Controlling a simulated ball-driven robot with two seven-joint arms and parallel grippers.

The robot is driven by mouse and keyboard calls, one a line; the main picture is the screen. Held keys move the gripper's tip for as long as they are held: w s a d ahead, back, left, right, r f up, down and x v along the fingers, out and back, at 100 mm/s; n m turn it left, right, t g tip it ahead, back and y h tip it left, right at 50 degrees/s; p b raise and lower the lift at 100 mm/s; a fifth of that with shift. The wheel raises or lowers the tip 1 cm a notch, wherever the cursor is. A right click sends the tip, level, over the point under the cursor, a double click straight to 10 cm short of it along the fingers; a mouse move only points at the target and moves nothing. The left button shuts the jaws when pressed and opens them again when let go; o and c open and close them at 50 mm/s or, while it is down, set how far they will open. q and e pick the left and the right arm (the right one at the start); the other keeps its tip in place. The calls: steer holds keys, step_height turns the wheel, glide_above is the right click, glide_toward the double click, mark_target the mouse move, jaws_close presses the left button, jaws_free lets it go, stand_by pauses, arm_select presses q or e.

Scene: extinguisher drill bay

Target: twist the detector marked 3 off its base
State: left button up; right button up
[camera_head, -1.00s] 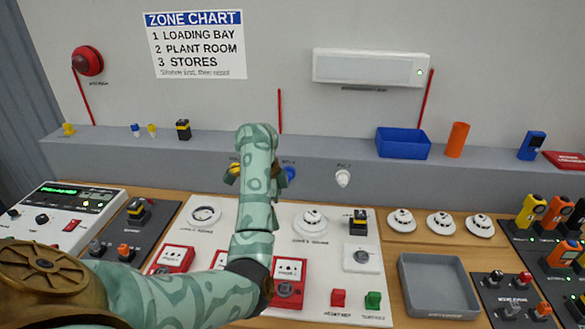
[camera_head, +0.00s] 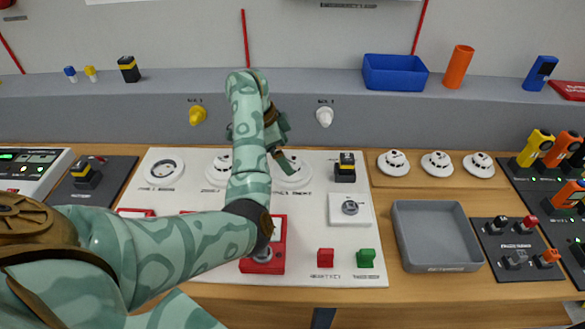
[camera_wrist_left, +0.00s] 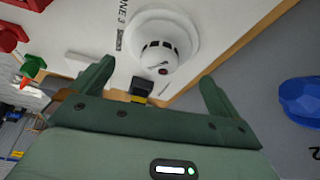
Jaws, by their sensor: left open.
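The detector marked 3 (camera_head: 293,172) is a white dome on a round white base on the white board, partly hidden by my left gripper in the head view. In the left wrist view, the detector (camera_wrist_left: 160,45) sits beside a "3" label, with dark slots and a small red spot. My left gripper (camera_head: 284,158) is over the far side of this detector, pointing down. In the left wrist view its fingers (camera_wrist_left: 155,85) are spread apart, with the detector beyond them and nothing held. My right gripper is out of view.
A second detector (camera_head: 217,168) and a bare ring base (camera_head: 163,172) lie left on the board. A black-and-yellow block (camera_head: 345,168) stands close right of the detector. Spare detectors (camera_head: 437,163) and a grey tray (camera_head: 437,237) lie further right. The grey ledge (camera_head: 350,115) rises behind.

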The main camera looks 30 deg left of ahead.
mark_target(290, 161)
arm_select(q)
steer(key=b+x, duration=0.1)
steer(key=x, duration=0.3)
steer(key=shift+f, duration=0.15)
steer(key=shift+w+d+f+b, duration=0.1)
steer(key=shift+d+f+b, duration=0.1)
steer(key=shift+f+b, duration=0.15)
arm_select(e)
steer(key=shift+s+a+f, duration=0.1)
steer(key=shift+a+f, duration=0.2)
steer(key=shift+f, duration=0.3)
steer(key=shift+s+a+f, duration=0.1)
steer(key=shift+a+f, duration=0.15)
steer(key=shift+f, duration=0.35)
arm_select(q)
steer(key=shift+r, duration=0.1)
steer(key=c, duration=0.9)
steer(key=shift+n+t+b, duration=0.3)
steer(key=shift+n+b, duration=0.25)
steer(key=shift+n, duration=0.05)
steer(key=shift+n+y, duration=0.3)
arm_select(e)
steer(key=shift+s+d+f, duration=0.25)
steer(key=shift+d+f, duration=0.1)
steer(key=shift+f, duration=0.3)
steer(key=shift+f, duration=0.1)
